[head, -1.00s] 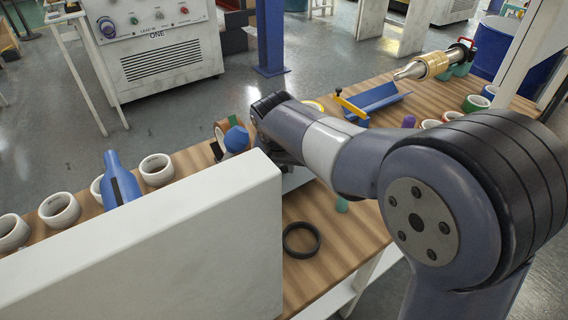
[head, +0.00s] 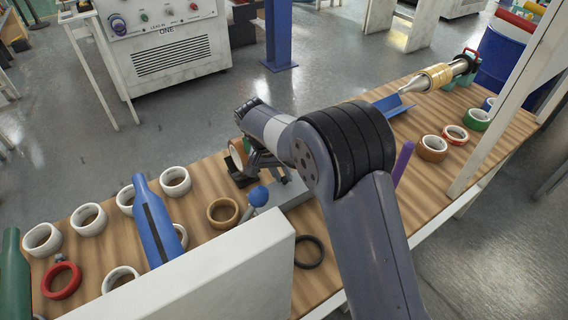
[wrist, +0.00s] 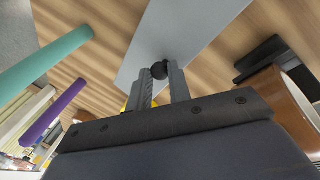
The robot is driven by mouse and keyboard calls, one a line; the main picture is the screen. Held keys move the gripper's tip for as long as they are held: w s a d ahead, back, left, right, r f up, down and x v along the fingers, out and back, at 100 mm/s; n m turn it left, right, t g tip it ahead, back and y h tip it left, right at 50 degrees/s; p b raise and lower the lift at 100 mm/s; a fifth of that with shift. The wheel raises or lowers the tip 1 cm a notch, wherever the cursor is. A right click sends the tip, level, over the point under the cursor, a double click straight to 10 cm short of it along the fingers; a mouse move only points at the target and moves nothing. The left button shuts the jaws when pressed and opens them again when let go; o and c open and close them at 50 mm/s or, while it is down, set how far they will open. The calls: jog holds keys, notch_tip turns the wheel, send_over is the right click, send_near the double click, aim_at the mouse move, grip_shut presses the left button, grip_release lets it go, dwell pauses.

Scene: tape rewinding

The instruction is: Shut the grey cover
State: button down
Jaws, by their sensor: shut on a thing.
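The grey cover (wrist: 185,40) is a flat, plain panel with a round dark knob (wrist: 159,70) near its edge. My gripper (wrist: 160,76) is shut on this knob, with one finger on each side, in the wrist view. In the head view my gripper (head: 262,160) is low over the table, partly hidden by my arm. Part of the grey cover (head: 286,192) shows just below it there. How far the cover stands open cannot be told.
A brown tape roll (head: 238,158) in a black holder stands beside my gripper. A blue-topped piece (head: 258,196) and a tan ring (head: 222,212) are close by. A white panel (head: 225,275) blocks the near side. A purple rod (head: 403,160) stands right of my arm.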

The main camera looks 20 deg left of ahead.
jog(key=shift+w+a+f+g+h+p, duration=0.35)
jog(key=shift+w+a+g+h+p, duration=0.25)
jog(key=shift+p, duration=0.55)
jog(key=shift+a, duration=0.1)
jog(key=c, duration=1.3)
grip_release()
jog(key=b+v, duration=0.1)
jog(key=v, duration=0.9)
jog(key=shift+a+r, duration=0.25)
jog(key=shift+r, duration=0.05)
jog(key=shift+f, duration=0.1)
jog(key=p+x, duration=0.1)
jog(key=x, duration=1)
jog(key=shift+d, duration=0.1)
jog(key=shift+r, duration=0.2)
